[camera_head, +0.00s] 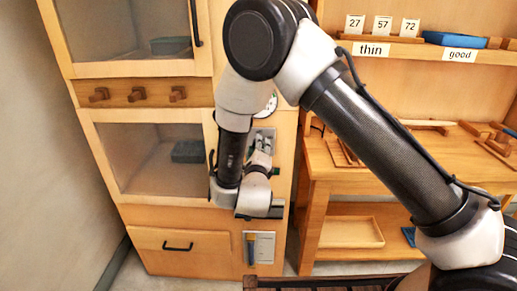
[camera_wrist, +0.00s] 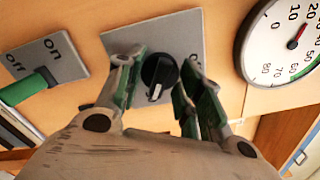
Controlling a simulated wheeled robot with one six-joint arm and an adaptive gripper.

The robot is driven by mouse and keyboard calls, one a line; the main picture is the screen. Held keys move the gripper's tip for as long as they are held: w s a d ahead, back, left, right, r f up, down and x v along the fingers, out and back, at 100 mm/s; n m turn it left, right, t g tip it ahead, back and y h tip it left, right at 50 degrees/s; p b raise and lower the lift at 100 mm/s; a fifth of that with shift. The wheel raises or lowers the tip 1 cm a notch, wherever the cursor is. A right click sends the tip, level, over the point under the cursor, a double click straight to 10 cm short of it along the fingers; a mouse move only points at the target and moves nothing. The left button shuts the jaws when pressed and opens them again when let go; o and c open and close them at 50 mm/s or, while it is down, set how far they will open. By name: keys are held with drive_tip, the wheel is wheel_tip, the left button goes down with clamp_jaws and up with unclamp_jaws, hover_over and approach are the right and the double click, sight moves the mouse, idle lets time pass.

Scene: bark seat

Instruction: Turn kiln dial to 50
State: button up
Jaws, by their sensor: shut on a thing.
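The kiln dial (camera_wrist: 160,74) is a dark round knob with a pale pointer mark, set on a grey plate (camera_wrist: 185,35) in the wrist view. My gripper (camera_wrist: 158,88) has its two green-padded fingers on either side of the knob, shut on it. A round white gauge (camera_wrist: 278,62) is right of the plate, with a red needle pointing roughly between 10 and 20. A green band marks part of its rim. In the head view my gripper (camera_head: 262,150) is at the cabinet front, hiding the knob; the gauge (camera_head: 270,103) is partly hidden by my arm.
An on/off plate (camera_wrist: 45,60) with a green lever (camera_wrist: 28,86) is close left of my gripper in the wrist view. The head view shows a cabinet with glass doors, a drawer (camera_head: 178,258), a lower switch plate (camera_head: 264,246) and a workbench (camera_head: 365,180) at right.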

drive_tip(key=shift+f, duration=0.1)
drive_tip(key=o, duration=1)
drive_tip(key=shift+o, duration=0.2)
drive_tip(key=shift+s, duration=0.15)
drive_tip(key=s, duration=1.1)
drive_tip(key=shift+s+a, duration=0.2)
drive_tip(key=shift+s, duration=0.2)
